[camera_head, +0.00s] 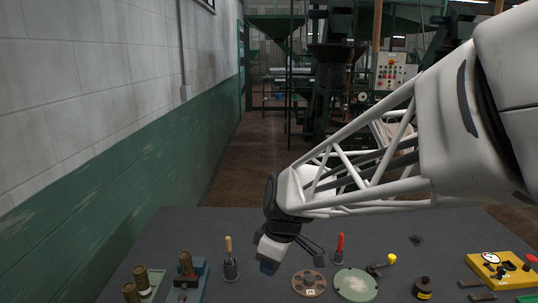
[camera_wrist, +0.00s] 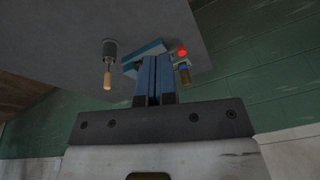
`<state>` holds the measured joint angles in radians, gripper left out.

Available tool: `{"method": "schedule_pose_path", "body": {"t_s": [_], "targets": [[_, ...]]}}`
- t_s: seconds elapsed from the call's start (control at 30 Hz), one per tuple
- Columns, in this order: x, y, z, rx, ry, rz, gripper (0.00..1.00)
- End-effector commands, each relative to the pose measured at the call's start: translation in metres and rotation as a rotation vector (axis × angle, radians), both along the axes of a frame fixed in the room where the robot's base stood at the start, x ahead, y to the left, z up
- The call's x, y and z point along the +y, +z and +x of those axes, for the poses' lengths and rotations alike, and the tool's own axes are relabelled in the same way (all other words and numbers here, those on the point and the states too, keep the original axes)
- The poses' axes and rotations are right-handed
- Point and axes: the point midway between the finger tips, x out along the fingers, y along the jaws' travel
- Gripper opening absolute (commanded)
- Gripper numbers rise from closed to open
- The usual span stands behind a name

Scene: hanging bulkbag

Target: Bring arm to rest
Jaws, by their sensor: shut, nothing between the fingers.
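My gripper (camera_head: 268,266) hangs over the near part of the dark grey table (camera_head: 170,228), at the end of my white lattice arm that comes in from the right. In the wrist view its two blue fingers (camera_wrist: 155,70) lie side by side, shut, with nothing seen between them. The wrist view looks tilted, with the table at the top. A wooden-handled tool (camera_head: 230,260) stands upright left of my gripper in a dark holder.
Blue block with brass-coloured cylinder (camera_head: 186,268) at left; brown disc (camera_head: 309,283), red-handled tool (camera_head: 340,247), pale green disc (camera_head: 356,285) and yellow-knobbed lever (camera_head: 383,263) right of my gripper. A yellow control box (camera_head: 497,268) sits far right. A green-and-white wall (camera_head: 90,110) bounds the left.

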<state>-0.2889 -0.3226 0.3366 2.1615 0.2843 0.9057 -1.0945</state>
Motion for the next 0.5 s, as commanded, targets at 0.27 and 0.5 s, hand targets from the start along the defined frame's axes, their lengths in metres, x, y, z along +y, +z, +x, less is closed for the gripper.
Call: {"method": "schedule_pose_path", "body": {"t_s": [0.27,0.5], "targets": [[-0.078,0.03,-0.055,-0.003,-0.421,-0.046,0.0],[-0.133,0.043,-0.108,-0.02,-0.795,-0.065,0.0]]}}
